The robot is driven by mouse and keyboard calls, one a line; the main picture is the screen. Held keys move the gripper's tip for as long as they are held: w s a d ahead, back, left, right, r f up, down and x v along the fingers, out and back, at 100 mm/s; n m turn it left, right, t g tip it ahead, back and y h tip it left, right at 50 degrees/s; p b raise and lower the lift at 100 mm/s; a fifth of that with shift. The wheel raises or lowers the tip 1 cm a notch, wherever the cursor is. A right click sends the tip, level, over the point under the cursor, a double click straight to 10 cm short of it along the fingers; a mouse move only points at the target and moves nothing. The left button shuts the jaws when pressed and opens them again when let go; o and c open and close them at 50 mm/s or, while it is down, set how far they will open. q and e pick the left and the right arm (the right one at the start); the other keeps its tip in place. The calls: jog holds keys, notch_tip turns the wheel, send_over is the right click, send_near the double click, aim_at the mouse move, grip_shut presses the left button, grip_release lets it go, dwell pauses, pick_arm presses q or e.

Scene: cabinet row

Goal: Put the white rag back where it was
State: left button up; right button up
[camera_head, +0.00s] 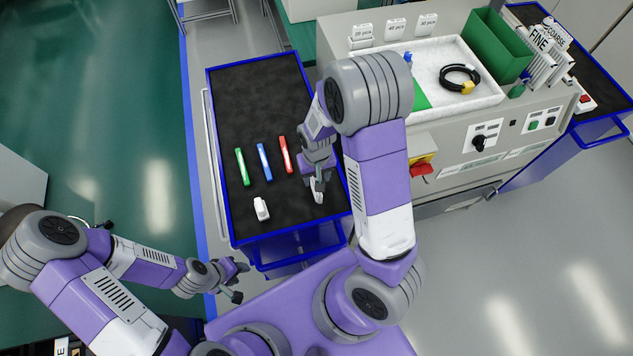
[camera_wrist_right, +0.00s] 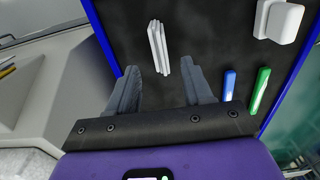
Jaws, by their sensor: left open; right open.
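A narrow, folded white item, which looks like the white rag (camera_head: 318,190), lies on the dark top of the blue-edged cart (camera_head: 240,100), near its front right. In the right wrist view the white rag (camera_wrist_right: 158,47) lies just beyond the fingertips, roughly centred between them. My right gripper (camera_head: 319,179) is over the cart right at the rag and partly covers it in the head view. In the wrist view the right gripper (camera_wrist_right: 160,75) is open with nothing between its fingers. My left gripper (camera_head: 240,282) is open and empty, off the cart's front left corner.
Green (camera_head: 242,167), blue (camera_head: 264,162) and red (camera_head: 286,155) markers lie mid-cart. A white block (camera_head: 261,209) stands front left. To the right, a bench holds a white tray (camera_head: 485,95) with a black coil (camera_head: 459,78) and a green bin (camera_head: 497,45). The cart's back half is clear.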

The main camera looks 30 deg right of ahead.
jog(key=shift+r, duration=1.65)
